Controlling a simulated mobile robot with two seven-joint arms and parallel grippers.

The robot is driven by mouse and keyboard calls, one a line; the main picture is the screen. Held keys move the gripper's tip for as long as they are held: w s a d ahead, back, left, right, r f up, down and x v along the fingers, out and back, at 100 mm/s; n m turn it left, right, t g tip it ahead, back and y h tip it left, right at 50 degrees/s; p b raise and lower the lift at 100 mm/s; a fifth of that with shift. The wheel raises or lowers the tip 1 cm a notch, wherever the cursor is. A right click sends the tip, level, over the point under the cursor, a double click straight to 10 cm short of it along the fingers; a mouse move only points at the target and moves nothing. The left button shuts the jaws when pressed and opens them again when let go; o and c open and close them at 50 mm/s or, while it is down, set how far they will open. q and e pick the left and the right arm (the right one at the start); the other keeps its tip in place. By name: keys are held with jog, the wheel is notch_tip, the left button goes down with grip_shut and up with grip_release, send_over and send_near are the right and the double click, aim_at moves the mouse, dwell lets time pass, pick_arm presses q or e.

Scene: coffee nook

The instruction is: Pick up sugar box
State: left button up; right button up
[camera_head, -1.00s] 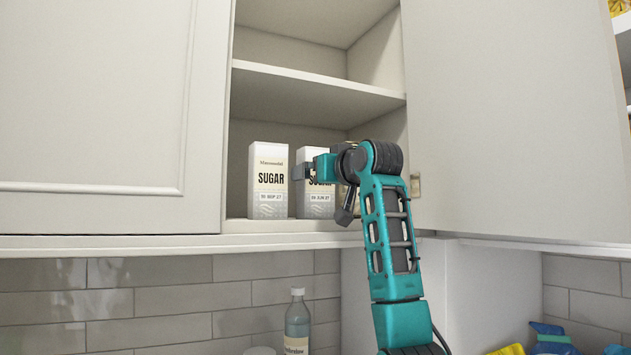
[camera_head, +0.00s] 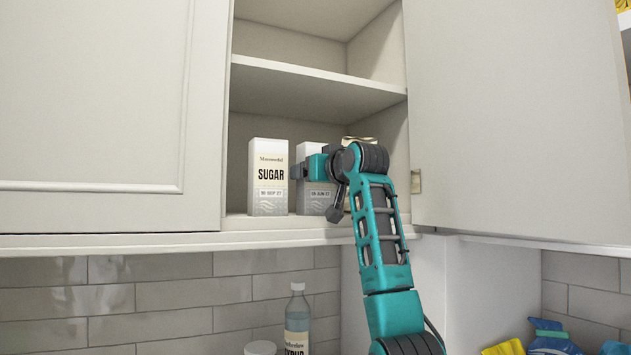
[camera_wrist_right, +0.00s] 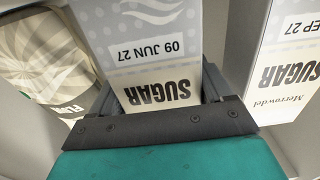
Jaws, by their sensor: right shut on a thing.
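Two white and grey sugar boxes stand upright on the lower shelf of the open cabinet. The middle sugar box (camera_head: 309,204), dated 09 JUN 27, is partly hidden by my right gripper (camera_head: 313,170) in the head view. The wrist view shows the same box (camera_wrist_right: 150,50) between the two fingers of my right gripper (camera_wrist_right: 162,92), which is shut on it. The other sugar box (camera_head: 269,178), dated in September, stands to the left in the head view; it also shows at the right of the wrist view (camera_wrist_right: 287,65). My left gripper is out of view.
A patterned package (camera_wrist_right: 45,48) stands beside the held box, mostly hidden behind my arm in the head view. The upper shelf (camera_head: 315,86) is above, the cabinet door (camera_head: 510,120) hangs open at right. A bottle (camera_head: 297,322) stands below the cabinet.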

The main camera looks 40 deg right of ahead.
jog(key=shift+c, duration=1.7)
jog(key=shift+r, duration=0.15)
